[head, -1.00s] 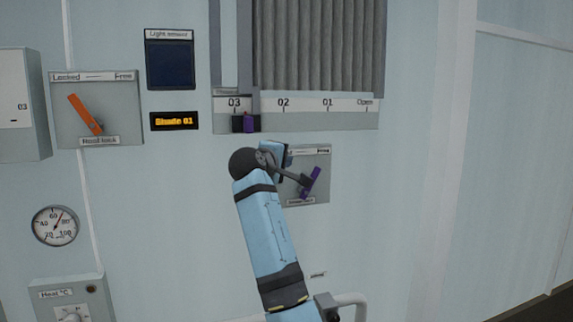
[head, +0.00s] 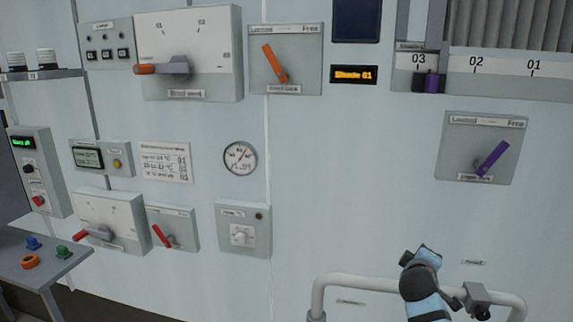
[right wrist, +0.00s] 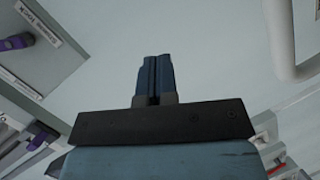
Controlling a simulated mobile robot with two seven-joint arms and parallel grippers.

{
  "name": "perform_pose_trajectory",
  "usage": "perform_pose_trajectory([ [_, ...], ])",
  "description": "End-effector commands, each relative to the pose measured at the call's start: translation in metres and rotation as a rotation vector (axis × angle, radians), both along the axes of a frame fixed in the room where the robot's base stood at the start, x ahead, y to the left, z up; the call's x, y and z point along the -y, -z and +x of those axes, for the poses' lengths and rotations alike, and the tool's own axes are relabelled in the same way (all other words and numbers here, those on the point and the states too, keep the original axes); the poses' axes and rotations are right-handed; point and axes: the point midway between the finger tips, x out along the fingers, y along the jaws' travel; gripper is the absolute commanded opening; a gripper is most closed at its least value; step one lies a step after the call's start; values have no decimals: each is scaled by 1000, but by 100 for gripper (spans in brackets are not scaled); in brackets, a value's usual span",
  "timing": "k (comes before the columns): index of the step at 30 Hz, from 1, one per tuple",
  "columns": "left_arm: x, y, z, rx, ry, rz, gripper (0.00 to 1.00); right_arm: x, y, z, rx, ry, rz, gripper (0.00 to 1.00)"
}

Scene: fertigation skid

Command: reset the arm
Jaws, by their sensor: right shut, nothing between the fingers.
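My right arm comes up from the bottom right of the head view. Its blue gripper (head: 428,254) is in front of the wall, below the purple-lever lock panel (head: 455,160) and apart from it. In the right wrist view the two fingers (right wrist: 153,78) are together, with nothing between them. The purple lever (head: 492,158) is tilted up to the right, towards the "Free" end. It also shows at the left edge of the right wrist view (right wrist: 17,42). My left gripper is not in view.
A white rail (head: 352,283) runs in front of the wall around my right forearm. An orange lever (head: 274,64), a large rotary switch panel (head: 188,60), a gauge (head: 240,158) and a dial box (head: 243,230) are on the wall. A side table (head: 40,262) stands at lower left. The wall between gauge and purple panel is bare.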

Motion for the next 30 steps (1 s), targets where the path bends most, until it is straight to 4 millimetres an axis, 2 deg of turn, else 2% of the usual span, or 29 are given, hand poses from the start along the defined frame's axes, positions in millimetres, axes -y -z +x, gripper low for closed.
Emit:
perform_pose_trajectory([
  [1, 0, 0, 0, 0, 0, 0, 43, -9, 38, -20, -16, -42, 50, 0],
  [3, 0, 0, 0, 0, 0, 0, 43, -24, 82, -47, -21, -97, 140, 0],
  [5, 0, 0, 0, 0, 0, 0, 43, -37, 116, -74, -30, -138, 223, 0],
  [6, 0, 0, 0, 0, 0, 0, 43, -46, 138, -93, -36, -161, 281, 0],
  [8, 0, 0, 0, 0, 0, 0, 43, -59, 168, -125, -47, -192, 374, 0],
  [9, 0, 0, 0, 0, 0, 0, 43, -67, 186, -147, -55, -208, 439, 0],
  [13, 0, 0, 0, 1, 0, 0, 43, -94, 235, -224, -84, -238, 661, 0],
  [15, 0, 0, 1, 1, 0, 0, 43, -108, 253, -265, -98, -238, 781, 0],
  [18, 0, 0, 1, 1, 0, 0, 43, -123, 269, -316, -115, -224, 933, 0],
  [21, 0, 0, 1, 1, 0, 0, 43, -133, 277, -353, -126, -203, 1043, 0],
  [25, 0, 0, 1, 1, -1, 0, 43, -139, 280, -378, -130, -184, 1121, 0],
  [30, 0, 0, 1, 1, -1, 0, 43, -140, 280, -382, -129, -179, 1139, 0],
])
